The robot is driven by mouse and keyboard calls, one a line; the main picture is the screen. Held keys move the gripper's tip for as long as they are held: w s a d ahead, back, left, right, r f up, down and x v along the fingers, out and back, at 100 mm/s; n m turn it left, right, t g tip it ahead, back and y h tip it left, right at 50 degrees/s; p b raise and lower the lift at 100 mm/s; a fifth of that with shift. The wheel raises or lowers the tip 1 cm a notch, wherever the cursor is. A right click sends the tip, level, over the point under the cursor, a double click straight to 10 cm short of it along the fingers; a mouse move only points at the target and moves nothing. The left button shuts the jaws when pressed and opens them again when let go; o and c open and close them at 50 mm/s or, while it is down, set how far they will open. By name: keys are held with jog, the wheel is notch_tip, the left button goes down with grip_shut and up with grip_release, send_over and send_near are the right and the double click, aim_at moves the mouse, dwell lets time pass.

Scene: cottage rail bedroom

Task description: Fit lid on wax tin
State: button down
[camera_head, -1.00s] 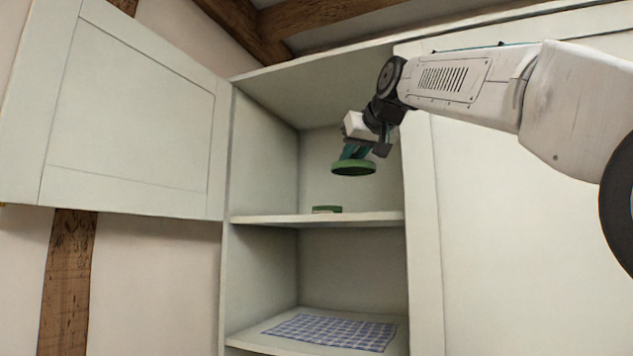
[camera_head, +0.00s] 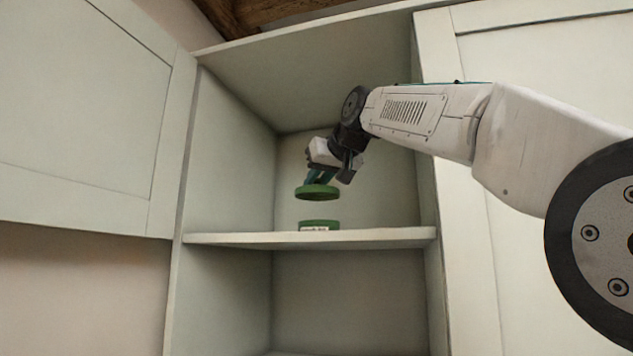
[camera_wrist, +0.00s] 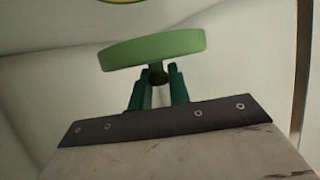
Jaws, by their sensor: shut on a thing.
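The green round lid (camera_head: 317,192) is in my gripper (camera_head: 320,177), which is shut on the small knob on the lid's top. In the wrist view the lid (camera_wrist: 155,50) spans the front of the fingers (camera_wrist: 157,80), a little tilted in the picture. The wax tin (camera_head: 319,226), green with a pale label, stands on the upper shelf of the cupboard. The lid hangs above the tin with a clear gap between them, about over it in the head view. A yellowish rounded edge (camera_wrist: 122,1) at the wrist view's top may be the tin, mostly cut off.
The tin stands near the front edge of the shelf board (camera_head: 380,238). Cupboard side walls (camera_head: 232,150) flank the space, and an open door (camera_head: 80,110) stands at the left. The shelf beside the tin looks clear. A closed panel (camera_head: 540,80) lies behind my arm.

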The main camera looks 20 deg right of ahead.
aim_at(336, 189)
jog(key=shift+s, duration=0.1)
jog(key=shift+s, duration=0.1)
jog(key=shift+d+f, duration=0.1)
jog(key=shift+f, duration=2.8)
jog(key=shift+f, duration=0.55)
jog(key=c, duration=1.2)
grip_release()
jog(key=shift+c, duration=0.2)
jog(key=shift+s, duration=0.1)
jog(key=v, duration=0.7)
jog(key=shift+s+r, duration=0.2)
jog(key=shift+s, duration=0.15)
